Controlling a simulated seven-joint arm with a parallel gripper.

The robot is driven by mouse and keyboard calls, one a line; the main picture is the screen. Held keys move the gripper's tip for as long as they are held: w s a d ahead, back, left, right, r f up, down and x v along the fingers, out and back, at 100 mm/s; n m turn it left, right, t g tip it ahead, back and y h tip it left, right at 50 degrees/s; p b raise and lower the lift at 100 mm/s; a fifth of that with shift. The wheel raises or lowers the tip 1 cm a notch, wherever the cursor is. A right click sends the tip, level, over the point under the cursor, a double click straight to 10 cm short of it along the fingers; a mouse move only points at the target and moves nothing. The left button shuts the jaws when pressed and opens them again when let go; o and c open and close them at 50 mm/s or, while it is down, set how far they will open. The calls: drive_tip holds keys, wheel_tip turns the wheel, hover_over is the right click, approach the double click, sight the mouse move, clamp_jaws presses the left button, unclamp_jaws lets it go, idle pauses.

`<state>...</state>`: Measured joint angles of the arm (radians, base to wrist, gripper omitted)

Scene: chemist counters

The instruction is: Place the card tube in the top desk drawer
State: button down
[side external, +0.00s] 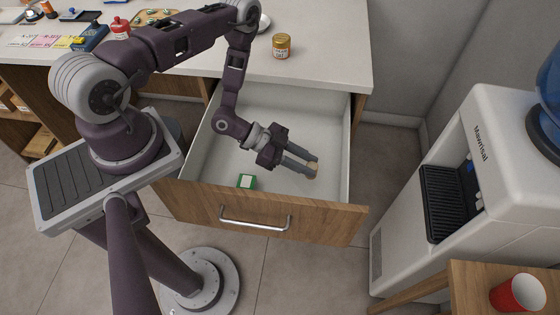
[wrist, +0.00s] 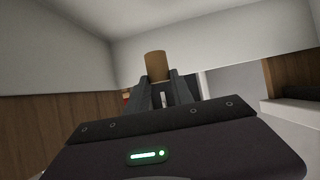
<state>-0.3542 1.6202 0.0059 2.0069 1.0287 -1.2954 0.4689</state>
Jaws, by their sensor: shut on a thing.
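The card tube (wrist: 155,66) is a short tan cylinder held between the fingertips of my gripper (wrist: 158,88) in the wrist view. In the side external view my gripper (side external: 300,163) reaches down inside the open top desk drawer (side external: 274,213), toward its right part, with the tan end of the card tube (side external: 313,169) just showing at the fingertips. The drawer is pulled well out, with a wood front and white inside. I cannot tell whether the tube touches the drawer floor.
On the desk (side external: 330,55) stand a jar with a gold lid (side external: 281,46) and a red bottle (side external: 120,29). A water dispenser (side external: 485,190) and a red cup (side external: 517,293) on a wooden stand are to the right.

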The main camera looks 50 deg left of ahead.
wheel_tip(320, 180, down, 9)
idle(0.3)
drive_tip(key=c, duration=1.1)
unclamp_jaws()
drive_tip(key=v, duration=1.2)
